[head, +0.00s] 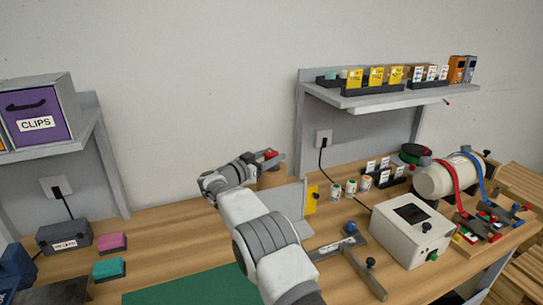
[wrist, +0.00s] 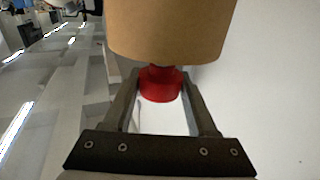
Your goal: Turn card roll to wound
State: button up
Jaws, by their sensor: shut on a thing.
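The card roll (head: 271,179) is a tan-brown cylinder standing upright at the back of the bench, partly hidden by my arm and a grey panel. In the wrist view the card roll (wrist: 170,28) fills the top middle. A red knob (wrist: 160,86) sits at the roll's end; it also shows on top in the head view (head: 270,154). My gripper (wrist: 162,72) has its two fingers on either side of the red knob and is shut on it. In the head view my gripper (head: 274,158) is at the roll's top. Any winding mark is not readable.
An upright grey panel (head: 290,206) with a yellow label (head: 312,198) stands right of the roll. A white box (head: 410,235), small jars (head: 350,187) and a cream drum (head: 445,180) are further right. A shelf (head: 375,94) hangs above.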

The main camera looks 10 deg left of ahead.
dwell(0.6)
jog(key=o, duration=1.4)
jog(key=shift+c, duration=0.2)
jog(key=b+v, duration=0.1)
jog(key=v, duration=1.6)
jog(key=shift+a+b, duration=0.2)
jog(key=shift+b, duration=0.15)
jog(key=shift+s, duration=0.1)
